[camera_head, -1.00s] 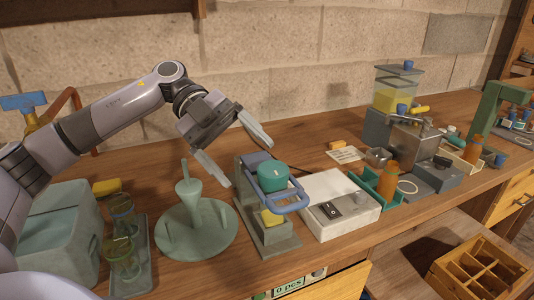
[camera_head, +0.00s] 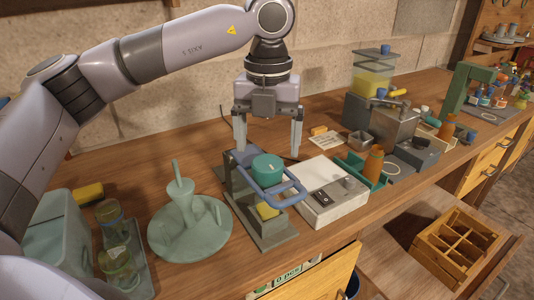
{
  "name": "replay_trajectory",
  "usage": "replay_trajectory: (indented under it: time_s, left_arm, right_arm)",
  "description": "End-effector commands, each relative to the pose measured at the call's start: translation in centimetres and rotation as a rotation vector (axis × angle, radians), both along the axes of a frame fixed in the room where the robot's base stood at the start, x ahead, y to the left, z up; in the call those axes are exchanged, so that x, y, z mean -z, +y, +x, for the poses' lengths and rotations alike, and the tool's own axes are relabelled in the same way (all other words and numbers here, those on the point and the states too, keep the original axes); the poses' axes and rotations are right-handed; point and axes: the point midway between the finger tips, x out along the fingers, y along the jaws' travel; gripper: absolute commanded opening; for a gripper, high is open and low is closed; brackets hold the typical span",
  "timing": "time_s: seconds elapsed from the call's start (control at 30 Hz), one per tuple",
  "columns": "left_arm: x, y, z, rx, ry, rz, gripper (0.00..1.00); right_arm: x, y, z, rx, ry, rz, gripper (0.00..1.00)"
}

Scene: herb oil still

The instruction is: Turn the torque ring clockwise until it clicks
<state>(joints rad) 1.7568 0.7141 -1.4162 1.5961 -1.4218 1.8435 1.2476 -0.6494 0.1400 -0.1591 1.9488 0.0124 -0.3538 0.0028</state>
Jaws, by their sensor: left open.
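A grey stand (camera_head: 270,233) on the bench carries a teal round cap (camera_head: 267,168). A blue ring-like bar (camera_head: 285,198) loops around the front of the cap; I take this to be the torque ring, though its marks are too small to read. A yellow block (camera_head: 267,210) sits low in the stand. My left gripper (camera_head: 268,151) points down with its two fingers spread wide. It is empty, and its fingertips appear just above or behind the cap; the exact gap cannot be told. My right gripper is not in view.
A white box (camera_head: 330,200) with a dark switch stands close to the right of the stand. A pale green dish with a spout (camera_head: 190,235) and glass jars (camera_head: 115,240) stand to the left. A green tray with an amber bottle (camera_head: 373,162) is further right.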

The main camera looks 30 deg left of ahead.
Motion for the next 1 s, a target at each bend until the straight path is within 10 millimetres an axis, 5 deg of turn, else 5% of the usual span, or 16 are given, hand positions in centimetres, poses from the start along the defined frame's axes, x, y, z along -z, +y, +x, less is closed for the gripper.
replay_trajectory:
  time_s: [0.23, 0.57, 0.77, 1.0]
  left_arm:
    - [3.1, 0.0, 0.0, -0.002, 0.002, -0.001, 0.86]
    - [3.7, 0.0, 0.0, -0.002, -0.001, -0.002, 0.86]
    - [3.7, 0.0, 0.0, -0.002, 0.000, -0.003, 0.30]
    - [3.9, 0.0, 0.0, 0.051, 0.001, -0.003, 0.30]
  right_arm:
    - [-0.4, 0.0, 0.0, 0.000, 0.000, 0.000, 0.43]
    - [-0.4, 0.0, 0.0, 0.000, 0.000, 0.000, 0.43]
    - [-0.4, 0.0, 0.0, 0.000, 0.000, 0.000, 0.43]
    - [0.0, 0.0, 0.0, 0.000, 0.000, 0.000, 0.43]
